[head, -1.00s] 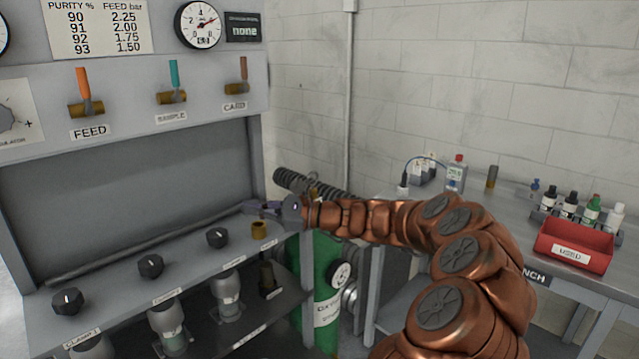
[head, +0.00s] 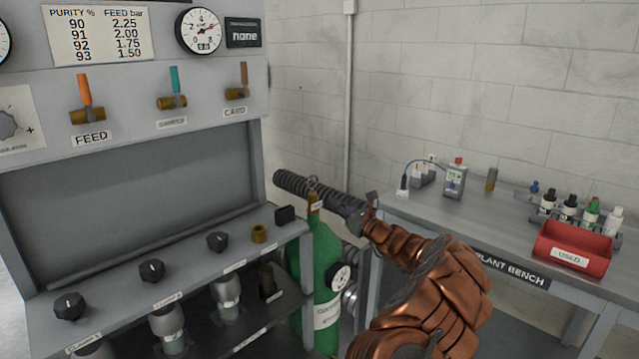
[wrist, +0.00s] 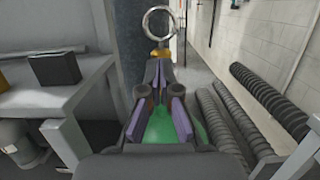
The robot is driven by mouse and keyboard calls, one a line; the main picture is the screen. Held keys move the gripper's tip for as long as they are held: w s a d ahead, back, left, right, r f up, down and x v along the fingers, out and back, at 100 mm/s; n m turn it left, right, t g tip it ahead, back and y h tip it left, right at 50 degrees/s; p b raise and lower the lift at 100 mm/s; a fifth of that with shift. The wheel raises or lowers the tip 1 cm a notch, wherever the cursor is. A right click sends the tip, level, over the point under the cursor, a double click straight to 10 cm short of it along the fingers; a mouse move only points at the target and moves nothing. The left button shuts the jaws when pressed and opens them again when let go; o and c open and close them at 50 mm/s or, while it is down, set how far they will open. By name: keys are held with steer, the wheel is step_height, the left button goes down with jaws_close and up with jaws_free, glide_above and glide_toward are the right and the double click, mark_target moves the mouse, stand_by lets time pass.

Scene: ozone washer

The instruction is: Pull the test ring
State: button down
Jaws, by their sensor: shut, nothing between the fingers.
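The test ring is a bare metal ring standing on a small brass fitting. In the wrist view the ring (wrist: 158,22) is at the top centre, just beyond my fingertips. In the head view the ring (head: 313,182) is small, above the brass fitting (head: 314,203) near the green cylinder. My gripper (wrist: 158,70) is shut and empty, its tips pointing toward the brass fitting, with the ring beyond them. In the head view my gripper (head: 338,207) is to the right of the fitting; its tips are hard to make out there.
A ribbed dark hose (head: 292,184) runs behind the fitting; hoses (wrist: 265,100) also lie right of my gripper. The grey panel shelf (head: 200,262), with knobs and a black block (head: 285,215), is to the left. The plant bench (head: 460,220) with a red bin (head: 572,247) is right.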

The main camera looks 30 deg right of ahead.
steer(key=w+a+r+p, duration=0.1)
steer(key=w+r+p, duration=0.1)
steer(key=w+r, duration=0.2)
steer(key=shift+p+x, duration=0.35)
steer(key=shift+x, duration=0.95)
steer(key=shift+r+b, duration=0.4)
steer(key=shift+r, duration=0.4)
steer(key=shift+f, duration=0.1)
